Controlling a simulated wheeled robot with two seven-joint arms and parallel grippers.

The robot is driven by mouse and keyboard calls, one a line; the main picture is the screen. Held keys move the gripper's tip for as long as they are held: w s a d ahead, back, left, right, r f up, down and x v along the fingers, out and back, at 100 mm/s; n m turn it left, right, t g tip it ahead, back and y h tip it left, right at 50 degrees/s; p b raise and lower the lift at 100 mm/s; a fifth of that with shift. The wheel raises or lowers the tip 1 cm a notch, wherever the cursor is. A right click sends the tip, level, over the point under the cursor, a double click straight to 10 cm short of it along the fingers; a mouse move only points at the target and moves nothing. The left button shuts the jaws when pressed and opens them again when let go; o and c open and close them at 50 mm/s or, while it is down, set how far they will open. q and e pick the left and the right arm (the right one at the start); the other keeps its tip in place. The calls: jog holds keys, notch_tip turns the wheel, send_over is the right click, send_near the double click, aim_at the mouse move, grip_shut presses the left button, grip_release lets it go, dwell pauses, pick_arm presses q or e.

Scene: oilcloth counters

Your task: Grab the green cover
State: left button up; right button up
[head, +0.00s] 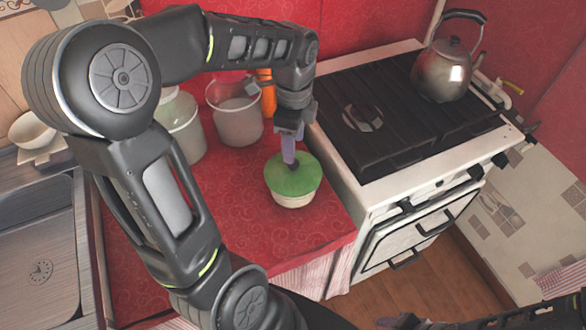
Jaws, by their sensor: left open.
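The green cover (293,176) is round and sits on a pale, cream-coloured bowl (293,200) on the red counter.
Pale canisters (236,112) and an orange object (266,92) stand behind the bowl. A stove (395,125) with a metal kettle (443,68) is on the right. A sink (40,235) lies left. The red counter (255,240) is clear in front of the bowl.

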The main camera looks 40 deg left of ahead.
aim_at(293, 168)
pick_arm(q)
jog(key=shift+f, duration=0.55)
jog(key=shift+a+f+p, duration=0.1)
jog(key=shift+f+p, duration=0.5)
jog(key=shift+f, duration=2)
jog(key=shift+c, duration=0.2)
grip_shut()
